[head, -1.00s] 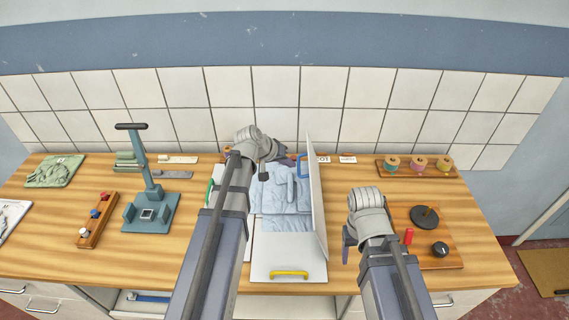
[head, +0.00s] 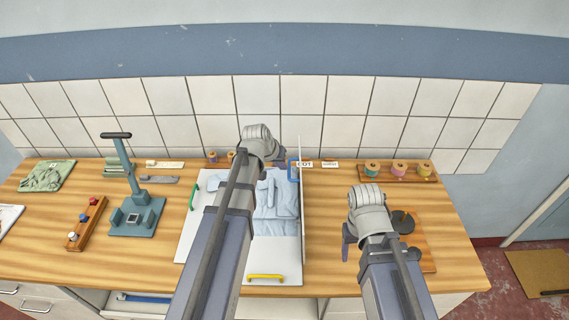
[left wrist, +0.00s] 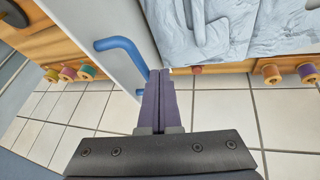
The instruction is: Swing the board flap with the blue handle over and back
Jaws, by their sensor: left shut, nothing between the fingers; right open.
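The folding board (head: 191,235) lies on the bench with a pale blue folded garment (head: 284,205) on it. Its right flap (head: 302,215) stands upright, seen nearly edge-on. The blue handle (head: 292,172) is near the flap's far end, on the garment side. My left gripper (head: 280,158) is shut and empty beside the blue handle. In the left wrist view its fingertips (left wrist: 160,76) are close to one end of the handle (left wrist: 125,46); I cannot tell whether they touch. My right gripper (head: 348,240) is open and empty, right of the board.
The board also has a green handle (head: 194,197) and a yellow handle (head: 266,277). A teal press (head: 137,215) and a knob rack (head: 86,224) stand left. Thread spools (head: 398,169) stand back right. A wooden panel (head: 428,255) lies partly behind my right arm.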

